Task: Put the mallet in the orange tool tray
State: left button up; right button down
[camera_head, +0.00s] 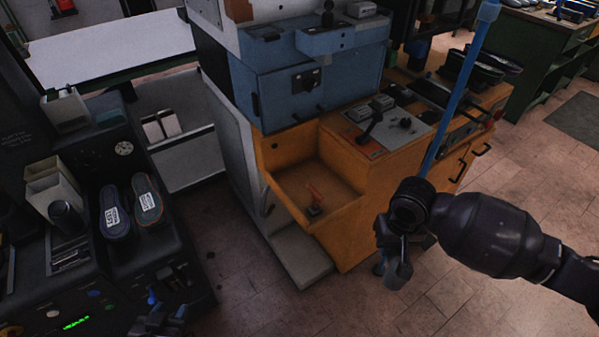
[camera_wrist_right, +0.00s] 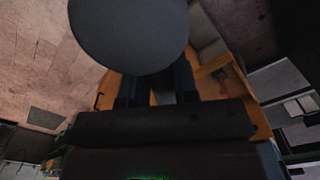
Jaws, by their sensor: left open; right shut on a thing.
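My right gripper (camera_head: 393,250) is shut on the mallet (camera_head: 397,276), whose greyish head end shows just below the fingers. In the right wrist view the mallet (camera_wrist_right: 130,32) is a large dark grey disc ahead of the fingers (camera_wrist_right: 157,90); its grip is hidden. The orange tool tray (camera_head: 345,217) is an open bin on the front of the orange cabinet, left of my right gripper. My left gripper (camera_head: 162,318) is open and empty at the lower left.
A blue machine (camera_head: 310,85) stands behind the tray. A long blue rod (camera_head: 455,95) rises behind my right wrist; I cannot tell what it belongs to. Two shoe soles (camera_head: 147,198) lie on the dark machine at left. Bare tiled floor lies in front of the tray.

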aim_at(311, 178)
jog(key=i+j, duration=0.1)
jog(key=i, duration=0.5)
jog(key=i+j, duration=0.1)
jog(key=i, duration=0.45)
